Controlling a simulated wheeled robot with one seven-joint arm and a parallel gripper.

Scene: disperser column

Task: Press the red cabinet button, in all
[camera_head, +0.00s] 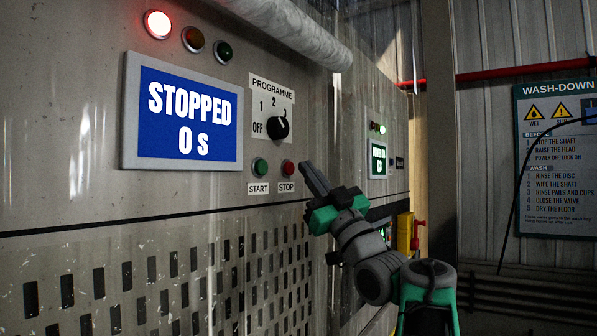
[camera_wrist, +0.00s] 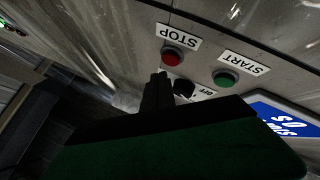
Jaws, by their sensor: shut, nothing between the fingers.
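The red STOP button (camera_head: 288,167) sits on the grey cabinet panel above a STOP label, right of the green START button (camera_head: 260,167). In the wrist view the red button (camera_wrist: 173,57) and the green button (camera_wrist: 225,78) appear upside down. My gripper (camera_head: 305,166) is shut and empty, its tip just right of the red button in the head view. In the wrist view my gripper (camera_wrist: 160,75) points at the panel close to the red button. I cannot tell whether the tip touches the panel. The display (camera_head: 185,115) reads STOPPED 0 s.
A programme dial (camera_head: 278,127) is above the buttons. A red lamp (camera_head: 158,25) is lit at the top left, beside amber and green lamps that look dim. A pipe (camera_head: 290,32) runs across the cabinet top. A yellow box (camera_head: 404,232) stands behind my arm.

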